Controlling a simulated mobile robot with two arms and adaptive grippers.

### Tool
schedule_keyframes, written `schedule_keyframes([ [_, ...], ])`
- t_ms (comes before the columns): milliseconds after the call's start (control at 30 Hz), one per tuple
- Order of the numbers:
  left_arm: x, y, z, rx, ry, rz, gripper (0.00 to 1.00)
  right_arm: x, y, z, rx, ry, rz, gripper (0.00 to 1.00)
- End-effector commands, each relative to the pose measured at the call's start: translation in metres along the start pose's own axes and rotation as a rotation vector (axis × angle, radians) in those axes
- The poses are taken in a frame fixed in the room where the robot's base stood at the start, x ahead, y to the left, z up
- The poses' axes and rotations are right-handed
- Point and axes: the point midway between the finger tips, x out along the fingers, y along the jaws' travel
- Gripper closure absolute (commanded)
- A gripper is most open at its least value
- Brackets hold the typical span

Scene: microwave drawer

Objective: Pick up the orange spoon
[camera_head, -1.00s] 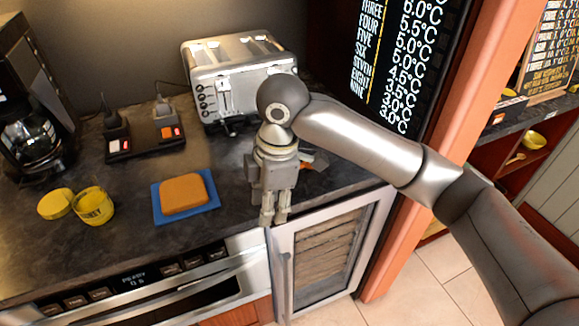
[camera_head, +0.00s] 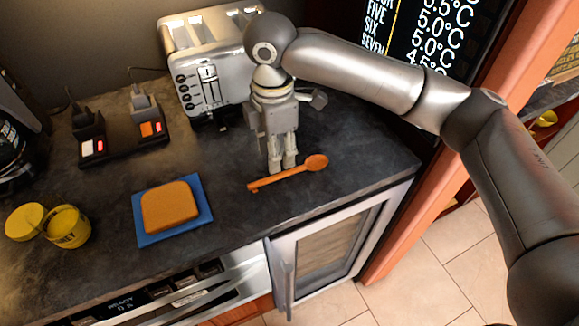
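The orange spoon (camera_head: 289,175) lies on the dark countertop in front of the toaster. Its bowl is at the right and its handle end points to the lower left. My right gripper (camera_head: 282,167) points down over the middle of the spoon's handle, just behind it in the picture. Its two fingers look close together with a narrow gap, and I see nothing held between them. I cannot tell whether the fingertips touch the spoon. My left gripper is not in view.
A silver toaster (camera_head: 212,82) stands behind my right gripper. A bread-like slab (camera_head: 169,206) lies on a blue board (camera_head: 146,238) to the left. A yellow cup (camera_head: 68,228) and a yellow lid (camera_head: 25,222) are farther left. Counter right of the spoon is clear.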

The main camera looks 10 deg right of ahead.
Motion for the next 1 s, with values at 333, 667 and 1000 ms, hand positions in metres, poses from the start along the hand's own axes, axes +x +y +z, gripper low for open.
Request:
schedule_keyframes([
  [333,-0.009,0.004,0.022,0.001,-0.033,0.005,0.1,0.034,-0.002,-0.004,-0.001,0.0,-0.004,0.62],
  [667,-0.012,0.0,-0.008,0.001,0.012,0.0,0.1,0.067,-0.001,-0.006,-0.001,0.0,0.001,0.62],
  [1000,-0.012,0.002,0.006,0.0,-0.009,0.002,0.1,0.067,-0.001,-0.006,-0.001,0.0,0.001,0.84],
])
